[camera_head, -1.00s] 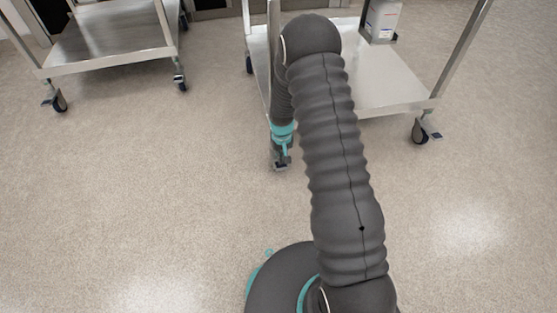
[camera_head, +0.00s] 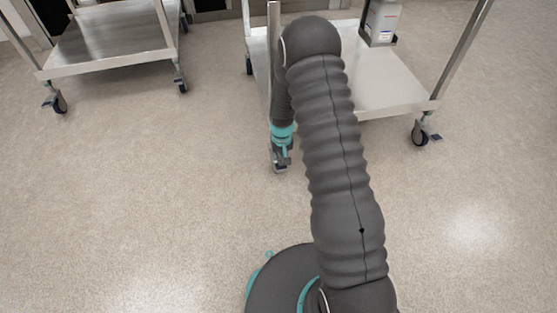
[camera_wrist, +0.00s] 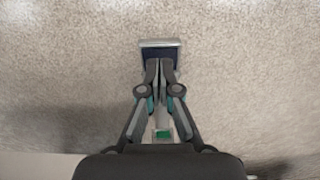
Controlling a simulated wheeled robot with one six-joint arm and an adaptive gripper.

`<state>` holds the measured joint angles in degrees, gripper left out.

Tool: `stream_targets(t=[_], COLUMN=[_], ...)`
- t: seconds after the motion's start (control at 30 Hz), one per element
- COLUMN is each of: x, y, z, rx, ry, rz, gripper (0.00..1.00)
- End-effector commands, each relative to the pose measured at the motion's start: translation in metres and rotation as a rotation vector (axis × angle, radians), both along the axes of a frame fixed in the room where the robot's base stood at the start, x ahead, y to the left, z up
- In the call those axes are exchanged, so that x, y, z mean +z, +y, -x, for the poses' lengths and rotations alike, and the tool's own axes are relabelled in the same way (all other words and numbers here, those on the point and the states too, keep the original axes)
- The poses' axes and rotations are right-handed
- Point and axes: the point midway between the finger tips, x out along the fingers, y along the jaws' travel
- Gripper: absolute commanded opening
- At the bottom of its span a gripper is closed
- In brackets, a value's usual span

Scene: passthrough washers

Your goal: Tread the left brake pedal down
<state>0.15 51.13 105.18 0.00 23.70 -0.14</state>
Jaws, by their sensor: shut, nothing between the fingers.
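The left brake pedal (camera_head: 280,170) is a small plate with a pale metallic rim on the near left caster of the right-hand cart. In the wrist view the pedal (camera_wrist: 160,43) shows its pale far edge and dark blue top. My gripper (camera_wrist: 160,66) is shut and empty, pointing at the pedal, with its fingertips overlapping the near part of the dark top. In the head view my gripper (camera_head: 283,160) is just above the pedal. I cannot tell whether the tips touch it. The caster wheel is mostly hidden behind my arm.
The right-hand cart (camera_head: 395,95) has a shelf with a pale container (camera_head: 383,20) on it. Its near right caster (camera_head: 419,134) has another blue pedal (camera_head: 436,138). A second cart (camera_head: 105,62) stands at left. The floor between the carts is clear.

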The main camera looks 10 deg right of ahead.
Motion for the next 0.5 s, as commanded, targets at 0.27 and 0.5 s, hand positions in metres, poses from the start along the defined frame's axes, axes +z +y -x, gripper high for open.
stream_targets(t=[0.27, 0.5], x=[-0.0003, -0.0054], y=[0.0000, 0.0001], z=[0.0000, 0.0000], rx=[0.000, 0.000], ry=[0.000, 0.000], rz=[0.000, 0.000], gripper=[0.00, 0.00])
